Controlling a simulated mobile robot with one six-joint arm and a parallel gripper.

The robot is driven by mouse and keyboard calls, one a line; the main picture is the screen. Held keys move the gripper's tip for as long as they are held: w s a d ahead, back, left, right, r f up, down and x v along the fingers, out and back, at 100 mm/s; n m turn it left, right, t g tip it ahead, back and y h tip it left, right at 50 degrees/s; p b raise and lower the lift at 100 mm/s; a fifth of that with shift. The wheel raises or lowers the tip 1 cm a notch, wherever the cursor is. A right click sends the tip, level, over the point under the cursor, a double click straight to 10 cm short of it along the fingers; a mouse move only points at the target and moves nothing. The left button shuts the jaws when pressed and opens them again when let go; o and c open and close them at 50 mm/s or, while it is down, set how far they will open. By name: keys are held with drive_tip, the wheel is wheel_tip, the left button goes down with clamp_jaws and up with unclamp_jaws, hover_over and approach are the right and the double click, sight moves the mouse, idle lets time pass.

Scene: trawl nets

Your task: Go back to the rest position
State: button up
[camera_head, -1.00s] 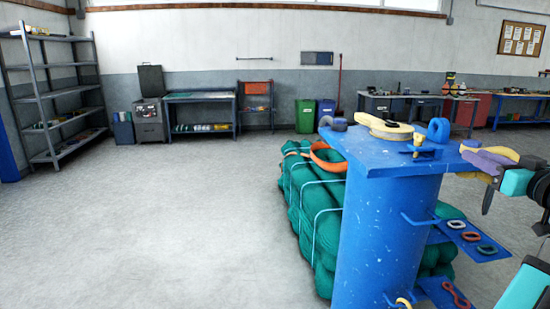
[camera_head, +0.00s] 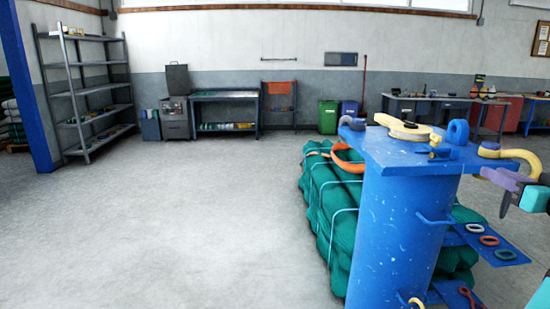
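My gripper (camera_head: 500,177) is at the right edge of the view, beside the blue stand's top plate. A purple part with a yellow tip shows, with dark and teal parts behind it; the rest is cut off by the frame. I cannot tell whether its fingers are open or shut, and no held object is clear. The blue stand (camera_head: 396,225) has a flat top plate.
A strapped green net bundle (camera_head: 322,200) lies behind the stand. Small links (camera_head: 489,241) sit on a low blue side plate. Grey shelving (camera_head: 85,95), a blue post (camera_head: 30,90) and benches (camera_head: 225,110) line the back and left. The floor at left is clear.

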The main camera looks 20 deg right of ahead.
drive_tip(key=w+a+f+m+g+y, duration=0.1)
drive_tip(key=w+a+f+g+y, duration=0.15)
drive_tip(key=w+f, duration=0.75)
drive_tip(key=w+a+f+g+y, duration=0.1)
drive_tip(key=w+a+f+y, duration=0.45)
drive_tip(key=f, duration=0.95)
drive_tip(key=w+a+f+g+p, duration=0.1)
drive_tip(key=w+a+f+g, duration=0.25)
drive_tip(key=a+f, duration=0.7)
drive_tip(key=w+a+f+g, duration=0.3)
drive_tip(key=w+a+f, duration=0.35)
drive_tip(key=f, duration=0.75)
drive_tip(key=s+a+f+n+g+y, duration=0.1)
drive_tip(key=s+a+f+g, duration=0.3)
drive_tip(key=a+f, duration=0.6)
drive_tip(key=s+a+f+n+g, duration=0.1)
drive_tip(key=s+a+f+g, duration=0.1)
drive_tip(key=s+a+f, duration=0.65)
drive_tip(key=s+a+f+n+g+h, duration=0.1)
drive_tip(key=s+a+f+g, duration=0.2)
drive_tip(key=s+a+f, duration=0.2)
drive_tip(key=s+a+f+n+g+h+p, duration=0.1)
drive_tip(key=s+a+f+n+g+h, duration=0.1)
drive_tip(key=s+a+f, duration=0.4)
drive_tip(key=s+f+g, duration=0.1)
drive_tip(key=s+f, duration=0.2)
drive_tip(key=s, duration=0.3)
drive_tip(key=shift+a+h, duration=0.2)
drive_tip(key=shift+h, duration=0.1)
